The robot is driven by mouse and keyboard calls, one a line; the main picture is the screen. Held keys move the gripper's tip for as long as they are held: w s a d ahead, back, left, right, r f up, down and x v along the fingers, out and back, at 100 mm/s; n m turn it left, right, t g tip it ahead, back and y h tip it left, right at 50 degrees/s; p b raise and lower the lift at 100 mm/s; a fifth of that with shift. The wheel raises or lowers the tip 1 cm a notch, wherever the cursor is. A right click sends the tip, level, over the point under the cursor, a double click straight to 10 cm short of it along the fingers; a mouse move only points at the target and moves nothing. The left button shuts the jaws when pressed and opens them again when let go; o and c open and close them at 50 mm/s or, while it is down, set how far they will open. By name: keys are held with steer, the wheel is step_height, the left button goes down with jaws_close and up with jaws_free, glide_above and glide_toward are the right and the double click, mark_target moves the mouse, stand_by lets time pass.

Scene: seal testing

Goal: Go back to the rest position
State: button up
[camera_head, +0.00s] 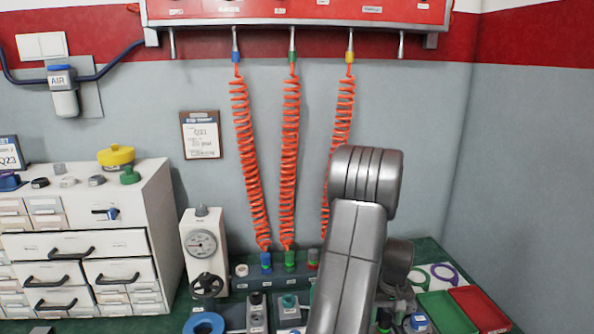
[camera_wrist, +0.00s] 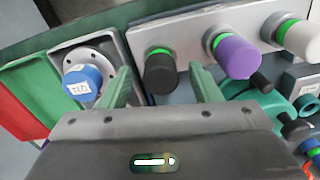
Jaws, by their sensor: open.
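The black knob lies just beyond the gap between the fingers; I cannot tell whether anything touches. A blue labelled cap (camera_wrist: 82,84) sits in a grey holder left of the left finger. In the head view my arm hides the fingers.
A green tray (camera_head: 447,313) and a red tray (camera_head: 482,308) lie at the right. A gauge stand (camera_head: 204,255) and a white drawer cabinet (camera_head: 140,225) stand left. Coiled orange hoses (camera_head: 291,150) hang from the red wall panel (camera_head: 300,12), one passing behind my arm.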

step_height(320, 180, up, 13)
steer(key=p, duration=0.1)
step_height(320, 180, down, 13)
steer(key=shift+f+b, duration=0.1)
steer(key=shift+b, duration=0.5)
step_height(320, 180, up, 8)
steer(key=p, duration=0.5)
